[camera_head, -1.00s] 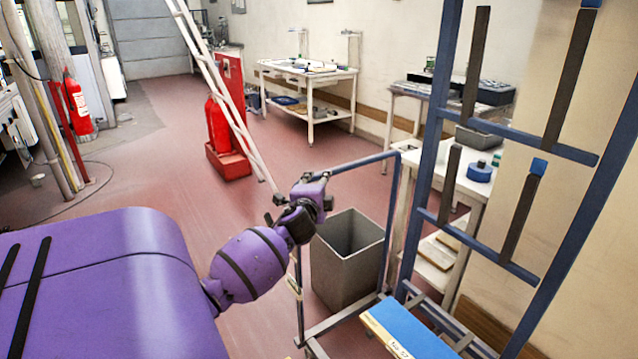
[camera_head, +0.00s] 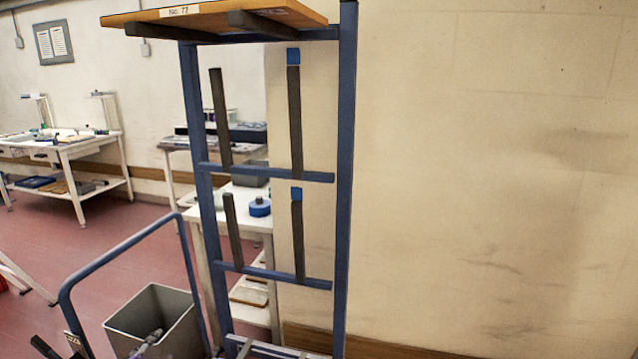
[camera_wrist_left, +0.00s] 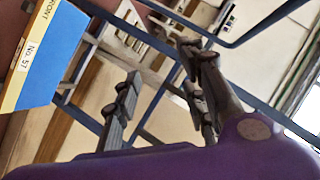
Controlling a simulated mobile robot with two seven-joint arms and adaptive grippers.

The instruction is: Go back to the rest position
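My left gripper (camera_wrist_left: 160,95) shows in the left wrist view with its two dark fingers spread apart and nothing between them. In the head view, the dark pieces at the bottom left edge (camera_head: 58,347) look like its fingertips, beside the blue cart handle; the rest of that arm is out of frame. My right gripper is in neither view.
A blue rack (camera_head: 192,130) with dark support arms carries a wooden board (camera_head: 215,15) labelled No. 77. A blue tubular handle (camera_head: 118,250) and a grey bin (camera_head: 185,335) stand beside it. A blue panel (camera_wrist_left: 52,55) labelled No. 57 is near the left gripper.

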